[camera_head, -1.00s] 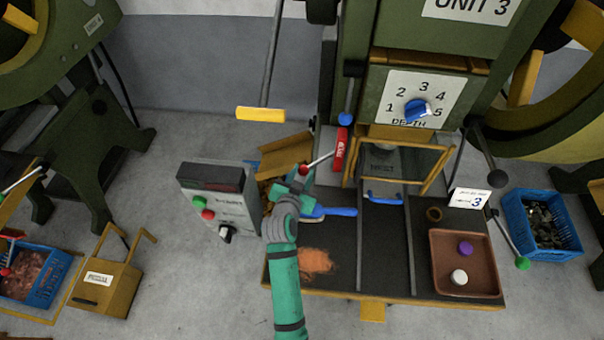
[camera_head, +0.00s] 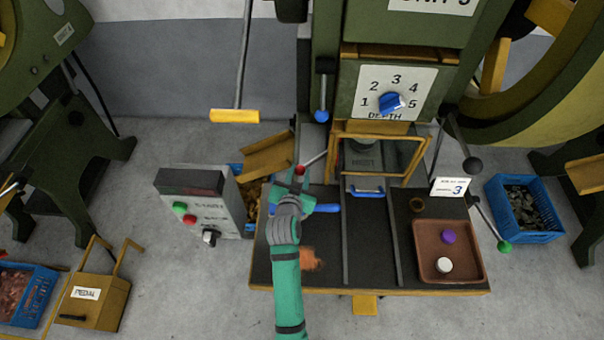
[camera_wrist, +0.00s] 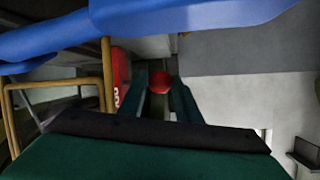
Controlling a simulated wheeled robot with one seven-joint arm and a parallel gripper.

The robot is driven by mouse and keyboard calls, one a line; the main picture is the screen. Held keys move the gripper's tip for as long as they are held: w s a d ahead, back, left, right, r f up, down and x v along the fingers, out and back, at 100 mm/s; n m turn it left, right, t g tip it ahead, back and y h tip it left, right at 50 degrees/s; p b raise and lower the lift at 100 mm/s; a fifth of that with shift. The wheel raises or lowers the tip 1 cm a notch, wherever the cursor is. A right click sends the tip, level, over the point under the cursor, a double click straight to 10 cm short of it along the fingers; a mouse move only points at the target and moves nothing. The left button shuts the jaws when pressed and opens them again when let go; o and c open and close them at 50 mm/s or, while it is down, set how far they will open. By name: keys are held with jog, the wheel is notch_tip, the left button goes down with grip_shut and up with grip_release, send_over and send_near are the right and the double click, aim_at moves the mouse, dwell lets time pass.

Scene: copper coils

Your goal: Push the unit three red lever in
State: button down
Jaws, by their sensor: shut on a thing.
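The unit three lever is a thin rod with a red ball knob (camera_head: 300,169), left of the yellow-framed guard on the press. My gripper (camera_head: 301,181) is at the knob, its fingers closed on it. In the wrist view the red knob (camera_wrist: 159,80) sits between the two dark green fingertips (camera_wrist: 160,92). A red plate with white lettering (camera_wrist: 121,80) shows left of the fingers there; I cannot make it out in the head view. The rod runs from the knob up and right toward the press.
A grey control box (camera_head: 201,203) stands left of my arm. A blue handle (camera_head: 326,208) lies just right of my gripper and crosses the top of the wrist view. The yellow guard frame (camera_head: 430,160) is to the right. A brown tray (camera_head: 450,275) sits at the table's right.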

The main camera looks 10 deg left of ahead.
jog(key=shift+w+d+r, duration=0.1)
jog(key=shift+d, duration=0.25)
jog(key=c, duration=1.3)
grip_release()
jog(key=shift+a, duration=0.1)
jog(key=shift+s, duration=0.25)
jog(key=v, duration=1)
jog(key=shift+s+r, duration=0.1)
jog(key=shift+r, duration=0.05)
